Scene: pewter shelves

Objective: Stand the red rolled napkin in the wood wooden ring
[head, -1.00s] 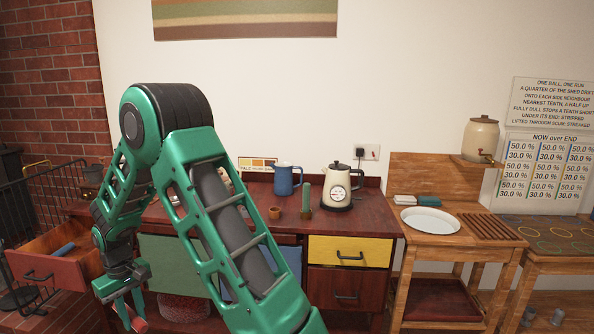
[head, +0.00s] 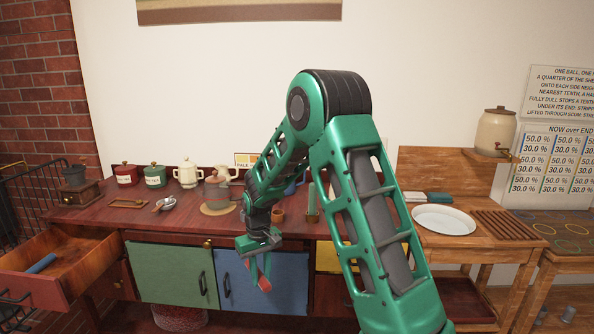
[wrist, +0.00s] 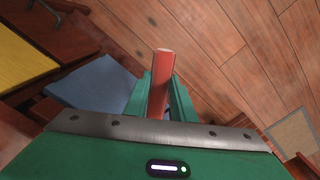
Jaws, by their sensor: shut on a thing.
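The red rolled napkin (head: 265,284) is held in my gripper (head: 259,268), in front of the blue cabinet door. In the wrist view the napkin (wrist: 160,75) sticks out between the two green fingers (wrist: 159,97). My gripper is shut on it, below the counter top's front edge. A small brown ring (head: 277,214), which looks like the wooden ring, stands on the counter just right of my wrist, higher than the gripper. It looks empty, though its inside is too small to tell. To its right, a green roll (head: 312,197) stands upright in another small holder (head: 313,216).
An open drawer (head: 70,270) with a blue roll (head: 41,263) juts out at left. Canisters (head: 155,176), a cream pot (head: 187,173) and a glass vessel (head: 217,192) stand on the counter (head: 100,221). A white plate (head: 443,219) lies on the right-hand table.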

